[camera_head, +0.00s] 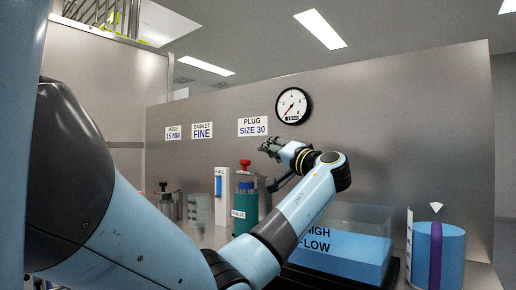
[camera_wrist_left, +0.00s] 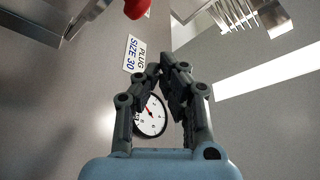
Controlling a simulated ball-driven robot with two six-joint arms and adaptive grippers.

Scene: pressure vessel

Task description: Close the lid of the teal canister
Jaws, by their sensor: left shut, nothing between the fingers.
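The teal canister (camera_head: 245,207) stands on the bench in the middle of the head view, with a label on its front and a red knob (camera_head: 245,163) above its top. A dark bar (camera_head: 282,182) shows to the right of its top, partly behind my arm; I cannot tell how the lid sits. My left gripper (camera_head: 266,146) is above and a little right of the canister, apart from it, shut and empty. In the wrist view its fingertips (camera_wrist_left: 168,63) are together, and a red part (camera_wrist_left: 136,8) shows at the top edge. My right gripper is out of view.
A clear tank with blue liquid (camera_head: 345,262) and a blue cylinder with a purple band (camera_head: 438,255) stand at the right. A white gauge tube (camera_head: 221,190) and a beaker (camera_head: 198,211) stand left of the canister. A metal wall with a round dial (camera_head: 292,106) is behind.

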